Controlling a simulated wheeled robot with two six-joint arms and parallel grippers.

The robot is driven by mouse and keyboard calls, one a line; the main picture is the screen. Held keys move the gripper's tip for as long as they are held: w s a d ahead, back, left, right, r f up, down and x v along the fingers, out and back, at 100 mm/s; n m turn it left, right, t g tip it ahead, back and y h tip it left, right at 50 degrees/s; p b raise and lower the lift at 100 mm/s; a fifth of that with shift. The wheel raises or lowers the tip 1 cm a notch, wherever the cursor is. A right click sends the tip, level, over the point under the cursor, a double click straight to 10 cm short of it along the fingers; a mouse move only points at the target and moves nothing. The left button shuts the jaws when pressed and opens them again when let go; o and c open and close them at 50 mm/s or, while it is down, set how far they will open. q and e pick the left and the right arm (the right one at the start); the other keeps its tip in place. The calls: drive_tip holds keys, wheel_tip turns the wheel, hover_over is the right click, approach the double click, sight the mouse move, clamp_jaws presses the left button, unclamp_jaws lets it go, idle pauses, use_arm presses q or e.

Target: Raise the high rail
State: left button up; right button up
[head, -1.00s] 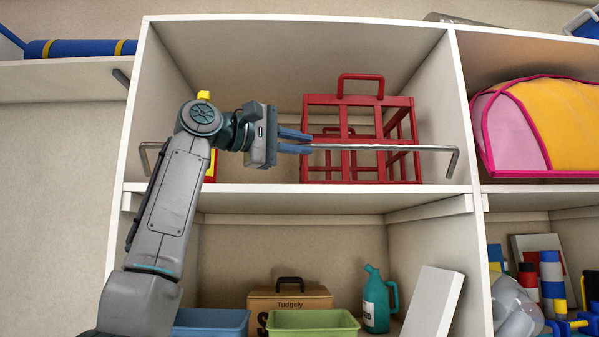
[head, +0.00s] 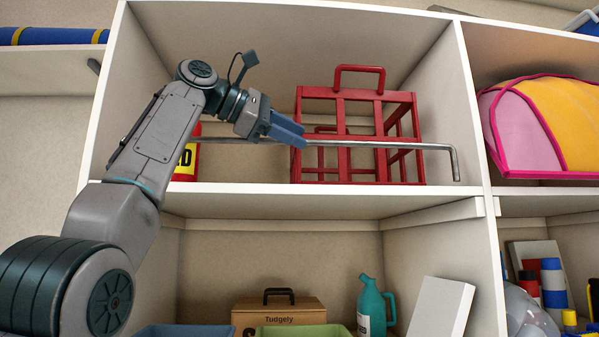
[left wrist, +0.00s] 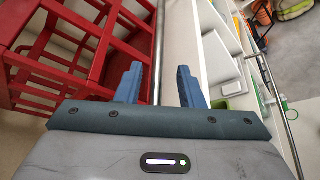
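The high rail (head: 345,143) is a thin metal bar across the front of the upper shelf compartment. Its right end bends down; its left end is hidden behind my left arm. My left gripper (head: 297,137) is at the rail, left of its middle, tilted down to the right. In the left wrist view the blue fingers (left wrist: 160,85) stand apart, with the rail (left wrist: 158,45) running up the picture in the gap between them. I cannot tell whether they touch it. A second bar (left wrist: 278,105) shows at right there. My right gripper is not in view.
A red crate (head: 340,97) stands close behind the rail. A red and yellow item (head: 187,160) is partly hidden by my arm. A teal jug (head: 372,308), a cardboard box (head: 280,311) and bins stand below. A pink and yellow tent-like item (head: 545,125) is at right.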

use_arm(q)
drive_tip(key=shift+s, duration=0.2)
drive_tip(key=v, duration=0.7)
drive_tip(key=shift+w+b, duration=0.25)
drive_tip(key=shift+b, duration=0.05)
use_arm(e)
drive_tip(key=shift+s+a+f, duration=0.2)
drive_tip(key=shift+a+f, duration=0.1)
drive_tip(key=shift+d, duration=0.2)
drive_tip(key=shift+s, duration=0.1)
